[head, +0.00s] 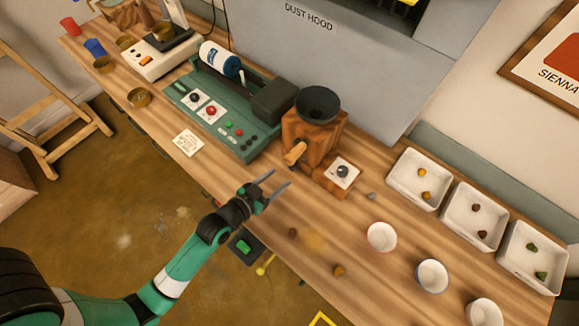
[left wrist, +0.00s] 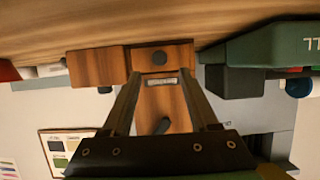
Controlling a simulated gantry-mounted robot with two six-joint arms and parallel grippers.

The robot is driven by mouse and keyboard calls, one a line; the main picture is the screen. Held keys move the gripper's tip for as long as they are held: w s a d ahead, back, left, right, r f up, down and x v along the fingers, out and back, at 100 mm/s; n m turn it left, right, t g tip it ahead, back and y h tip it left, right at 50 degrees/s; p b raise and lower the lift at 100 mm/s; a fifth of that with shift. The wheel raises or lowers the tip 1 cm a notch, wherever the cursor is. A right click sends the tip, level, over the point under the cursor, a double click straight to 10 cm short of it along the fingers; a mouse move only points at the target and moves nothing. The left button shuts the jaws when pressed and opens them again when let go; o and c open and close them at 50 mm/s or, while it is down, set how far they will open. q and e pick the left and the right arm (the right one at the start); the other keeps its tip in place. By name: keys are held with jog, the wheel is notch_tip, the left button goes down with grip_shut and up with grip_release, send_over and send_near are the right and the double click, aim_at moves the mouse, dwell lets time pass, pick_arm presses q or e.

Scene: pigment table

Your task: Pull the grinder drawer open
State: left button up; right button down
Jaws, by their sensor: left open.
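The grinder (head: 305,131) is a wooden box with a dark round hopper on top, standing at the back of the table. In the left wrist view, which is upside down, the grinder (left wrist: 163,104) shows between my fingers. Its drawer front (left wrist: 178,55), with a dark round knob (left wrist: 159,58), lies near the tabletop, just beyond my fingertips. The drawer looks shut. My left gripper (head: 281,180) is open and empty in front of the grinder, pointing toward it; no contact shows. My right gripper is not in view.
A green machine (head: 222,112) stands left of the grinder. A knob panel (head: 342,172) sits on its right. White bowls (head: 382,237) and white trays (head: 418,178) stand further right. Small lumps (head: 339,270) lie on the wooden table (head: 300,208) near my arm.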

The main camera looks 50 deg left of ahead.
aim_at(291, 168)
pick_arm(q)
jog(key=b+x, duration=0.1)
jog(key=x, duration=0.5)
jog(key=shift+w, duration=0.2)
jog(key=shift+c, duration=0.2)
grip_shut()
dwell(0.9)
